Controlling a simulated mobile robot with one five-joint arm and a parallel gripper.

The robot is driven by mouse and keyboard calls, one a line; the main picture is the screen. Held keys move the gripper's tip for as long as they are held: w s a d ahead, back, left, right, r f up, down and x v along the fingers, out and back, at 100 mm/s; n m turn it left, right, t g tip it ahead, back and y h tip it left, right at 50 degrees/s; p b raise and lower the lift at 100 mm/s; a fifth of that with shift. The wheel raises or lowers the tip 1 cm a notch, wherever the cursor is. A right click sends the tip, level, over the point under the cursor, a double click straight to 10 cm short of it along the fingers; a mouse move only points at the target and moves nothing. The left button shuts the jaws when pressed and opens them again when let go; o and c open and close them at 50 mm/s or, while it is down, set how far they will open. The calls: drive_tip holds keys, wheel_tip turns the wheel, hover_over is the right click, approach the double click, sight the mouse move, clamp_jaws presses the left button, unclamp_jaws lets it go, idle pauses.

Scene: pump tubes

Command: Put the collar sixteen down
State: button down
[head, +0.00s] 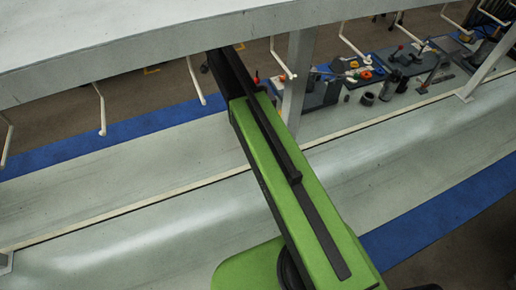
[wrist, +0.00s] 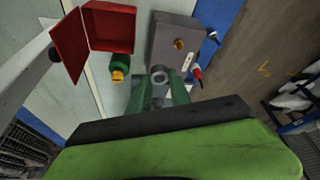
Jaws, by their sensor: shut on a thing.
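In the wrist view my gripper (wrist: 160,88) has its two green fingers closed around a small grey ring-shaped part, which looks like the collar (wrist: 158,75). The collar's round opening faces the camera. Any number on it is too small to read. It appears in front of the lower edge of a grey box; I cannot tell whether they touch. In the head view my gripper and the collar are hidden, as the far end of my green arm passes under the raised pale beam.
In the wrist view, the grey box (wrist: 172,42) has a brass knob. A red open-lidded box (wrist: 110,28) and a green bottle (wrist: 119,68) stand left of it. In the head view, white hooks hang below the beam (head: 150,45); tools crowd the bench's back right.

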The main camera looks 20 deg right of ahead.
drive_tip(key=s+d+f+m+g+b, duration=0.3)
drive_tip(key=s+d+f+m+b, duration=0.15)
drive_tip(key=s+f+m, duration=0.5)
drive_tip(key=shift+n, duration=0.65)
drive_tip(key=f+b, duration=0.5)
drive_tip(key=b, duration=0.1)
drive_tip(key=s+f+b, duration=0.1)
drive_tip(key=f+b, duration=1)
drive_tip(key=b, duration=0.1)
drive_tip(key=shift+s+a+f+b, duration=0.1)
drive_tip(key=shift+s+f+b, duration=0.15)
drive_tip(key=shift+b, duration=0.15)
drive_tip(key=shift+r, duration=0.25)
drive_tip(key=shift+f, duration=0.25)
drive_tip(key=c, duration=1.2)
unclamp_jaws()
drive_tip(key=shift+r, duration=0.1)
drive_tip(key=shift+r, duration=0.1)
